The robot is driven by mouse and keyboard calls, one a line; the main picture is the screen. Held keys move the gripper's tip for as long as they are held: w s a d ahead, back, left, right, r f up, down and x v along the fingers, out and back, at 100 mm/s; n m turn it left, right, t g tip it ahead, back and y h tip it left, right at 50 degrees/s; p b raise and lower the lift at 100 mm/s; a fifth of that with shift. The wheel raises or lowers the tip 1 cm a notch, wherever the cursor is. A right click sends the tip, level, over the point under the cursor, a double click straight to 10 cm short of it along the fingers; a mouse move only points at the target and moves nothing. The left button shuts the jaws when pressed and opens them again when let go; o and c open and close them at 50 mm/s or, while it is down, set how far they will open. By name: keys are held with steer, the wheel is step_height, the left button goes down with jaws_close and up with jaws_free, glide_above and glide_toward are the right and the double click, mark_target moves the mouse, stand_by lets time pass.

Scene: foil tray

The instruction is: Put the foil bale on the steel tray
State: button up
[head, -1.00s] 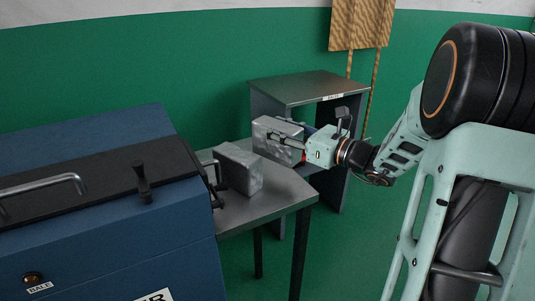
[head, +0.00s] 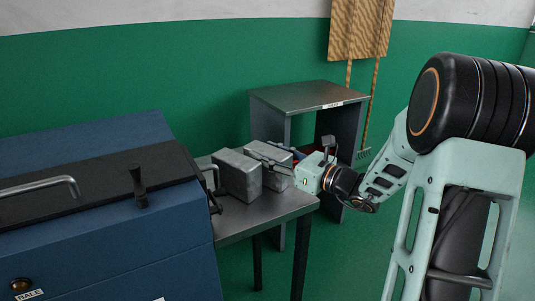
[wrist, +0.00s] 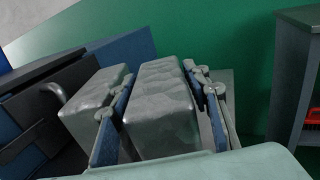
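My gripper (head: 297,170) is shut on a silver, crinkled foil bale (head: 266,160), with a finger along each side of it. In the wrist view the held bale (wrist: 160,110) sits between the blue-grey fingers. It is low over the grey steel top (head: 262,207) beside the blue machine; I cannot tell whether it touches. A second silver bale (head: 237,175) stands on that top just left of the held one. In the wrist view the left finger is between this second bale (wrist: 95,105) and the held one. No separate tray shows apart from this steel top.
The blue machine (head: 110,240) with a black lid edge and handles stands at the left. A grey open-fronted stand (head: 310,96) with a label is behind the steel top. A wooden board (head: 358,30) is at the green wall. Free steel surface lies at the front right.

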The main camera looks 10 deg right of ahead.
mark_target(288, 160)
steer(key=shift+r, duration=0.25)
steer(key=p+v, duration=0.3)
steer(key=v, duration=0.9)
steer(key=shift+f, duration=0.1)
